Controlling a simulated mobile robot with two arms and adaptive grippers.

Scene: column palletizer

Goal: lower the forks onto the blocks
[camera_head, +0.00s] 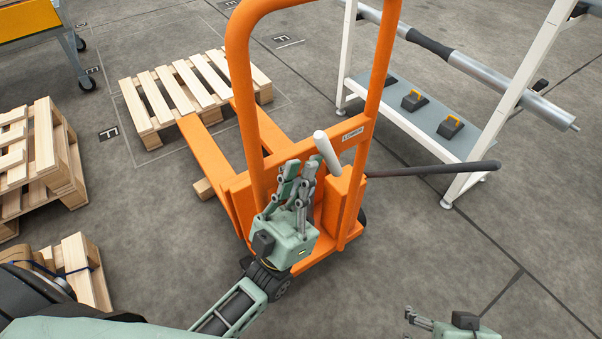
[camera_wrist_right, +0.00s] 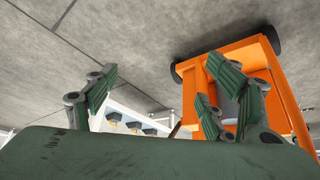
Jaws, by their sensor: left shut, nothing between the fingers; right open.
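An orange pallet jack (camera_head: 262,60) stands in the middle of the head view, its forks (camera_head: 205,150) reaching toward a wooden pallet. A small wooden block (camera_head: 204,188) shows on the floor by the left fork; other blocks are hidden. A white-tipped lever (camera_head: 327,152) stands up beside a plate with small lettering (camera_head: 352,134). My left gripper (camera_head: 303,172) is shut and empty, close beside the lever; I cannot tell if they touch. My right gripper (camera_head: 412,316) is at the bottom edge, open and empty; its fingers also show in the right wrist view (camera_wrist_right: 160,95), with the jack beyond.
A wooden pallet (camera_head: 190,85) lies at the fork tips. More pallets (camera_head: 40,150) are stacked at the left. A white-framed rack (camera_head: 420,120) with a metal roller stands at the right. A long dark bar (camera_head: 430,169) sticks out rightward from the jack.

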